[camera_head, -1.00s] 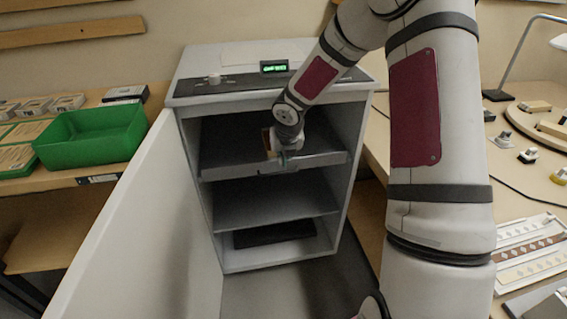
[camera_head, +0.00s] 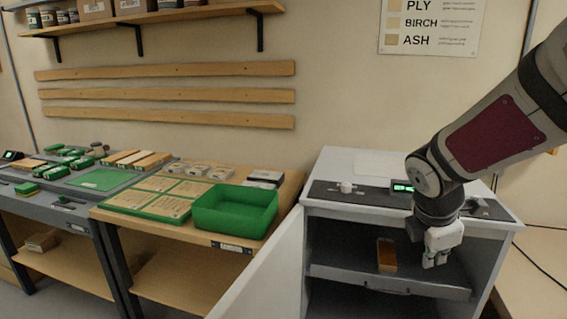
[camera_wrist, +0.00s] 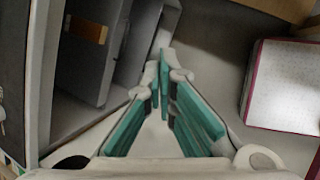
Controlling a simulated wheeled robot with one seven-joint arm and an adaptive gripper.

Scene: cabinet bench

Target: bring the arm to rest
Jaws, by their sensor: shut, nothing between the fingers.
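My gripper (camera_head: 435,258) is at the open front of the grey cabinet (camera_head: 335,240), fingers pointing down, with the upper shelf tray behind it. In the wrist view its teal-padded fingers (camera_wrist: 163,85) come together at the tips with nothing between them. My arm reaches in from the right side of the head view. A small wooden block (camera_head: 386,256) lies on the cabinet's upper shelf (camera_head: 340,274), left of my gripper and apart from it. The block also shows in the wrist view (camera_wrist: 88,30).
The cabinet door (camera_head: 265,280) stands open toward the left front. A green bin (camera_head: 236,212) sits on the wooden bench left of the cabinet. A knob (camera_head: 346,187) and a lit display (camera_head: 402,187) are on the cabinet top. A wall shelf (camera_head: 150,18) is upper left.

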